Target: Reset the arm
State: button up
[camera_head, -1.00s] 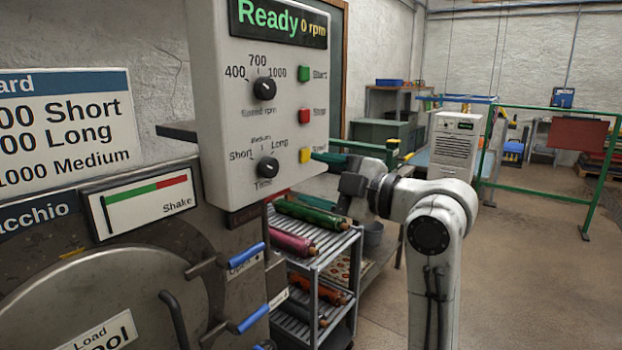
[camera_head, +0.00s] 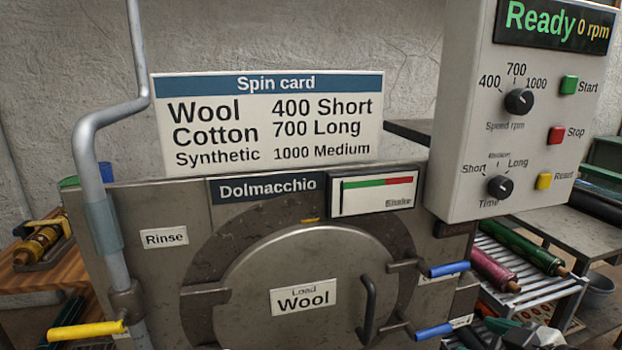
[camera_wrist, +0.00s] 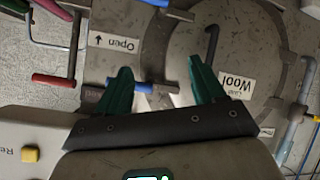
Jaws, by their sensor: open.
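My gripper (camera_wrist: 162,82) shows in the wrist view with its two dark green fingers spread apart and nothing held between them. That view is roughly upside down. The washer's round door (camera_wrist: 225,50) with its Wool label lies beyond the fingers, and a blue handle (camera_wrist: 143,87) shows partly behind the left one. I cannot tell how far the fingers are from it. In the head view, part of my arm shows only at the bottom right edge, and the rest is out of frame.
The control box (camera_head: 470,150) reads Ready 0 rpm at the right. The spin card (camera_head: 268,122) stands above the closed door (camera_head: 300,255). Blue handles (camera_head: 449,269) and a yellow handle (camera_head: 87,331) stick out.

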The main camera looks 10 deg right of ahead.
jog(key=s+a+f+m+g+p, duration=0.15)
jog(key=s+a+f+g, duration=0.35)
jog(key=f, duration=0.5)
jog(key=s+a+f+m+g+p, duration=0.1)
jog(key=s+a+f+m+g, duration=0.1)
jog(key=s+f, duration=0.3)
jog(key=s+a+f+m+g+h+p, duration=0.1)
jog(key=s+f, duration=0.5)
jog(key=s, duration=0.8)
jog(key=a+m+g, duration=0.1)
jog(key=g, duration=0.1)
jog(key=shift+s+g, duration=0.15)
jog(key=shift+g, duration=0.25)
jog(key=shift+m, duration=0.25)
jog(key=shift+c, duration=0.3)
